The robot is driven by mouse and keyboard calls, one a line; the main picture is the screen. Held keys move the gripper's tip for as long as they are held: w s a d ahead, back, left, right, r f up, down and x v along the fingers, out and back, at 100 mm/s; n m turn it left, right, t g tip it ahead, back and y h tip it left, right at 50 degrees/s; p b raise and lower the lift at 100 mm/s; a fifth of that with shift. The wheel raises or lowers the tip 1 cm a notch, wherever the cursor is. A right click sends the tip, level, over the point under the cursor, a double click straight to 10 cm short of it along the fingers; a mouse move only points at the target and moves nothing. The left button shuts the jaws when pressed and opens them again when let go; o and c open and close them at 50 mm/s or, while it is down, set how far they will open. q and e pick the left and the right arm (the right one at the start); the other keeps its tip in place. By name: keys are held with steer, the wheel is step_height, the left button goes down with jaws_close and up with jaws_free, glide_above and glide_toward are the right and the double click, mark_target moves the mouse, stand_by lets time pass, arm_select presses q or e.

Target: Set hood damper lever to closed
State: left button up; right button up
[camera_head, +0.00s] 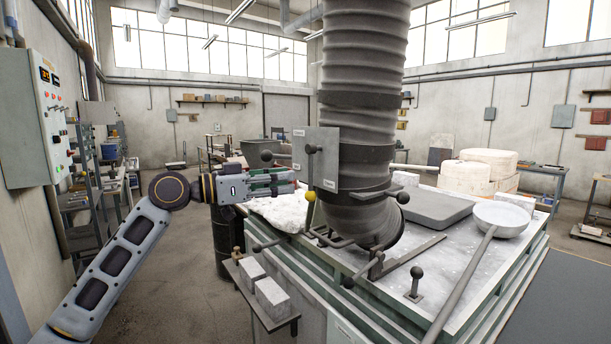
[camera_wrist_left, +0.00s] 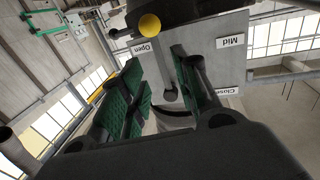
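The damper plate (camera_head: 325,150) is a grey panel on the hood duct (camera_head: 365,70). In the left wrist view the plate (camera_wrist_left: 205,65) has Open, Mid and Closed labels. A lever with a yellow ball (camera_head: 310,196) hangs in front of the plate; the ball (camera_wrist_left: 149,27) shows nearest the Open label in the wrist view. My left gripper (camera_head: 294,182) points right, beside the lever. In the wrist view its green-padded fingers (camera_wrist_left: 157,75) are apart, with the grey lever rod showing in the gap. Contact cannot be told. My right gripper is out of view.
A worktable (camera_head: 300,240) stands beneath the duct, with a long-handled ladle (camera_head: 500,218) and a grey slab (camera_head: 430,207) on it. Pale blocks (camera_head: 272,298) sit on a small shelf in front. Other black-knobbed levers (camera_head: 416,272) stick up nearby.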

mark_target(311, 173)
arm_select(q)
steer(key=shift+p+x, duration=0.8)
steer(key=shift+x, duration=2.45)
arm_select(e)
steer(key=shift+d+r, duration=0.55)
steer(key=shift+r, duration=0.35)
arm_select(q)
steer(key=c, duration=0.6)
jaws_close()
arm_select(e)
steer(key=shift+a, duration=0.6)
